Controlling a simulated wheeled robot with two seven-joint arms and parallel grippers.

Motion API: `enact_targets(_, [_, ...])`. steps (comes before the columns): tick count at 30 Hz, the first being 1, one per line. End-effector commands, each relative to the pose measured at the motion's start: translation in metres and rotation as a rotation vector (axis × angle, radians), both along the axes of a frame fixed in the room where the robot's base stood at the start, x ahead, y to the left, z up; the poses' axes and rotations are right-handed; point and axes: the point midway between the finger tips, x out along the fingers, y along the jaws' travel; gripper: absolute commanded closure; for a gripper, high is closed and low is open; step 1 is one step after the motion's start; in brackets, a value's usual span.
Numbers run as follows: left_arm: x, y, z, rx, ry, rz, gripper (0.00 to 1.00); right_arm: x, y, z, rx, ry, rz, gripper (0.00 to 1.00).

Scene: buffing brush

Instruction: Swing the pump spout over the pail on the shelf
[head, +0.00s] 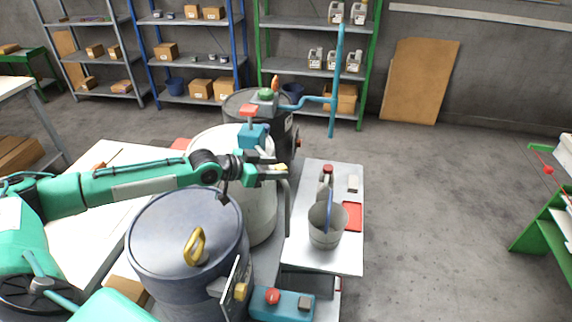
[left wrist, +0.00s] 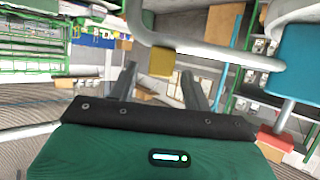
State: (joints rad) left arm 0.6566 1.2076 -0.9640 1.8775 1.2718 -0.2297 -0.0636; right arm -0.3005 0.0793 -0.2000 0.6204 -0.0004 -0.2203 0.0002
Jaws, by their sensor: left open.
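The white drum (head: 262,200) stands mid-left and carries a pump with a blue body (head: 254,136) and red top. A grey spout pipe (head: 287,205) hangs down on its right side, left of the pail. In the left wrist view the grey spout (left wrist: 215,52) curves across the top to the blue pump body (left wrist: 300,62). The grey pail (head: 325,236) stands upright on the pale shelf (head: 302,252). My left gripper (head: 281,172) is open beside the pump's spout; its two fingers (left wrist: 160,85) show apart with no object clearly between them. My right gripper is not in view.
A dark blue-grey drum (head: 172,235) with a yellow handle stands in front. A black drum (head: 235,103) with a tall blue pipe (head: 336,85) stands behind. A red-capped container (head: 325,185) and red tray (head: 352,215) share the shelf.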

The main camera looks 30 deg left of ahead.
Motion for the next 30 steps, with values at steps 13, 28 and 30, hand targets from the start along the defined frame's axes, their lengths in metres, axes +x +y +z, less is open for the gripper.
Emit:
enact_targets(13, [0.032, -0.023, -0.016, 0.000, 0.000, -0.001, 0.51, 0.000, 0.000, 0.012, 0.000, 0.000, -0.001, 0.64])
enact_targets(28, [0.033, -0.024, -0.017, 0.001, -0.001, 0.000, 0.86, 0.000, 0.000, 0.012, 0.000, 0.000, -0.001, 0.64])
enact_targets(30, [0.033, -0.024, -0.017, 0.001, -0.001, 0.000, 1.00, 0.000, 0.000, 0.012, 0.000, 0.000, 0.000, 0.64])
